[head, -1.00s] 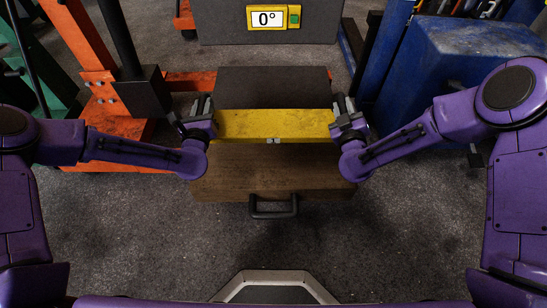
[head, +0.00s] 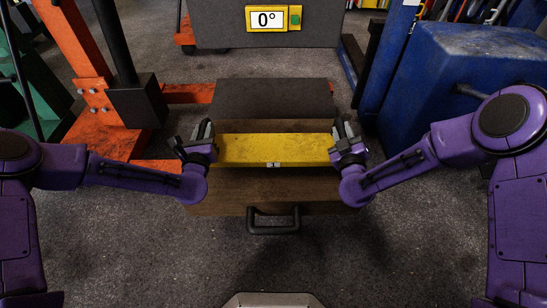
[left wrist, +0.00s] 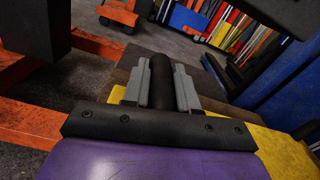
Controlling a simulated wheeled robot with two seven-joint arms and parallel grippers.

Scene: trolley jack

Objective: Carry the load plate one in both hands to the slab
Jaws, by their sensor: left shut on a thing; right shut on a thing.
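The load plate, a long yellow bar (head: 273,148), lies crosswise in front of me in the head view, with a small pale fitting on its near edge. My left gripper (head: 199,137) is shut at its left end and my right gripper (head: 346,135) at its right end. In the left wrist view, the grey fingers close on a black round grip (left wrist: 243,72) beside the yellow plate (left wrist: 275,143). The plate is over a brown board (head: 270,190) with a black front handle; I cannot tell whether they touch. A dark grey slab (head: 275,98) lies behind it.
An orange frame (head: 105,143) with a black post stands at the left. A blue cabinet (head: 450,85) stands at the right. An upright dark panel (head: 215,35) at the back carries a yellow display (head: 266,19) reading 0°. Grey floor is open in front.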

